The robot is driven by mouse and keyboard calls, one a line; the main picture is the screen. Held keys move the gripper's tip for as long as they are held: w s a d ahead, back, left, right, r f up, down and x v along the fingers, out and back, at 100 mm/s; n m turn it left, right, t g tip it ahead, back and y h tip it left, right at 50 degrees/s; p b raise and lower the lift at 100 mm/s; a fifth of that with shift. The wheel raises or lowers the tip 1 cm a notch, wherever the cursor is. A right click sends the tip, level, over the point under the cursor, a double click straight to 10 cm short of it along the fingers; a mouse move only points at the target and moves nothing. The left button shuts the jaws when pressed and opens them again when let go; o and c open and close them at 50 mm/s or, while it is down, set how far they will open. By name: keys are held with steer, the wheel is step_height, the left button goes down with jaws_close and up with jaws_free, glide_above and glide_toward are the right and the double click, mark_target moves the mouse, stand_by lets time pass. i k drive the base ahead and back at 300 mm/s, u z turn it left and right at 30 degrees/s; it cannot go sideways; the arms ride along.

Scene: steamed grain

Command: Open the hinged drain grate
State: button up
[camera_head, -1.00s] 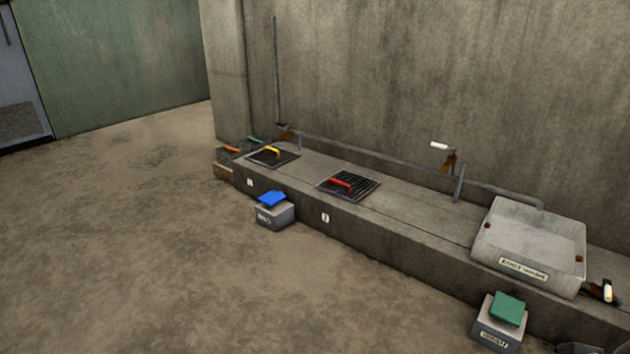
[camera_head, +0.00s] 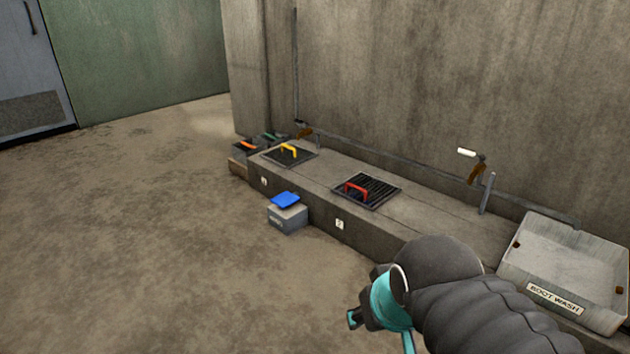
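Two dark drain grates lie flat in the top of a low concrete ledge. The far grate (camera_head: 305,157) has a yellow handle (camera_head: 289,151). The nearer grate (camera_head: 379,191) has a red handle (camera_head: 356,189). Which one is hinged I cannot tell. My gripper (camera_head: 381,331) is at the bottom of the view, in front of the ledge and apart from both grates. Its two teal fingertips show apart with nothing between them, and part of it is cut off or hidden by my dark arm.
A grey boot wash basin (camera_head: 545,262) sits on the ledge at the right. A pipe (camera_head: 400,175) with a white-handled valve (camera_head: 468,153) runs along the wall. A box with a blue pedal (camera_head: 286,200) stands before the ledge. The floor at left (camera_head: 150,230) is clear.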

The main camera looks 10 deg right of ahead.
mark_target(348, 185)
steer(key=z, duration=0.05)
steer(key=i, duration=1.35)
steer(key=z, duration=0.6)
